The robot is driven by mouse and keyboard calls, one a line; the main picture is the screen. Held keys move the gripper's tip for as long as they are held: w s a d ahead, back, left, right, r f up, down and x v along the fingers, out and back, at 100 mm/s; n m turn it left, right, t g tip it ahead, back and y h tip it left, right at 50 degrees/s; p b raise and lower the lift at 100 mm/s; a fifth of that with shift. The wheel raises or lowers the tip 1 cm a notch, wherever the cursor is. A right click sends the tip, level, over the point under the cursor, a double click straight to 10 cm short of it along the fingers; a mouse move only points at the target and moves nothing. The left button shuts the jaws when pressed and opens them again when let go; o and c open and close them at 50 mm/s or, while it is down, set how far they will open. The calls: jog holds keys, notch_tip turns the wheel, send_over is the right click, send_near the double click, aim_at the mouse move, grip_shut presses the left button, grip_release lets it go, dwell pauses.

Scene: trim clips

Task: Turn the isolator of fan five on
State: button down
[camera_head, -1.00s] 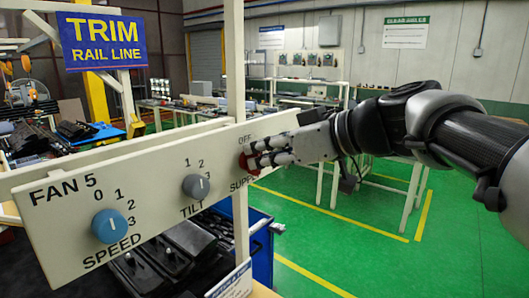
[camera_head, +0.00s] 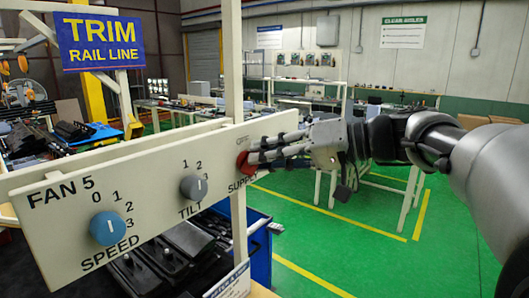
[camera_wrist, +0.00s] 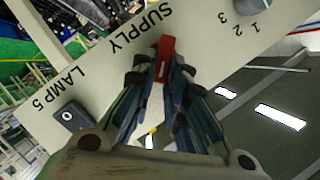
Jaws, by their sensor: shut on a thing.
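The white panel (camera_head: 150,192) is marked FAN 5. Its red supply knob (camera_head: 243,164) is at the right end, with OFF lettering above it. My gripper (camera_head: 254,158) is shut on this knob from the right, and its fingers hide part of it. In the wrist view the red handle (camera_wrist: 166,50) stands between the fingertips, slanted to the SUPPLY lettering. I cannot read its exact setting.
The panel also carries a blue speed dial (camera_head: 108,228) and a grey tilt dial (camera_head: 193,188). A dark switch (camera_wrist: 73,117) marked LAMP 5 sits near my fingers in the wrist view. A white post (camera_head: 235,100) rises behind the panel. Green floor (camera_head: 300,238) is open at right.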

jog(key=shift+w+d+f+m+y+p, duration=0.2)
jog(key=shift+m+y, duration=0.35)
jog(key=shift+m, duration=0.6)
jog(key=shift+a+f+m+y+p, duration=0.1)
jog(key=shift+f+m+y, duration=0.15)
jog(key=shift+m+y, duration=0.65)
jog(key=shift+w+d+f+m+y+p, duration=0.1)
jog(key=shift+f+m+y, duration=0.15)
jog(key=shift+m, duration=1.2)
jog(key=c, duration=1.6)
grip_release()
jog(key=shift+f+g, duration=0.1)
jog(key=shift+g, duration=0.3)
jog(key=v, duration=1.2)
